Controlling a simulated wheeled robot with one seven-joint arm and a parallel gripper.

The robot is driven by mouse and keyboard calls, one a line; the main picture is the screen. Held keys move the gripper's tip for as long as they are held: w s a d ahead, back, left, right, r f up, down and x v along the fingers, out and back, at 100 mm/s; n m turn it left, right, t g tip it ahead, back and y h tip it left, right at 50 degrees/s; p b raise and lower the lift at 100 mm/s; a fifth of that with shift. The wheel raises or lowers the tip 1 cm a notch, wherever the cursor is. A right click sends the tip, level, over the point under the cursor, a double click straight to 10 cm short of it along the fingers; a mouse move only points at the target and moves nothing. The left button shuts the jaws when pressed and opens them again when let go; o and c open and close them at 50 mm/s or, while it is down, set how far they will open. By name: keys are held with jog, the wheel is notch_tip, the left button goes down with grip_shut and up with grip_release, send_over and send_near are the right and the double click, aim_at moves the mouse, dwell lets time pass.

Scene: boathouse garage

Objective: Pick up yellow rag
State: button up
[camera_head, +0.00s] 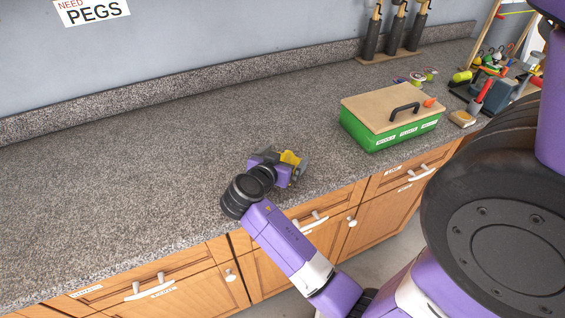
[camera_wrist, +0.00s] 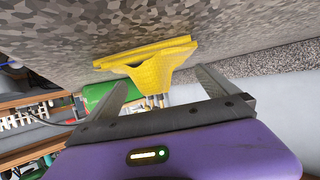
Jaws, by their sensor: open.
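The yellow rag (camera_head: 290,158) lies crumpled on the speckled grey counter near its front edge, partly hidden by my gripper in the head view. In the wrist view the rag (camera_wrist: 148,66) shows as a folded yellow cloth just ahead of the fingertips, roughly between them. My gripper (camera_wrist: 162,84) is open, with one grey finger on each side and nothing held. In the head view my purple gripper (camera_head: 291,171) is low over the counter, right at the rag. Whether the fingers touch the rag cannot be told.
A green box (camera_head: 385,134) with a wooden lid and black handle stands to the right on the counter (camera_head: 130,160). Several tools and small items are farther right. Dark cylinders on a board (camera_head: 393,56) stand by the wall. The counter's left side is clear.

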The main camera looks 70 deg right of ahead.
jog(key=shift+s+d+f, duration=0.1)
jog(key=shift+d+f, duration=0.2)
jog(key=shift+d, duration=0.35)
jog(key=c, duration=1.6)
jog(key=shift+r, duration=0.1)
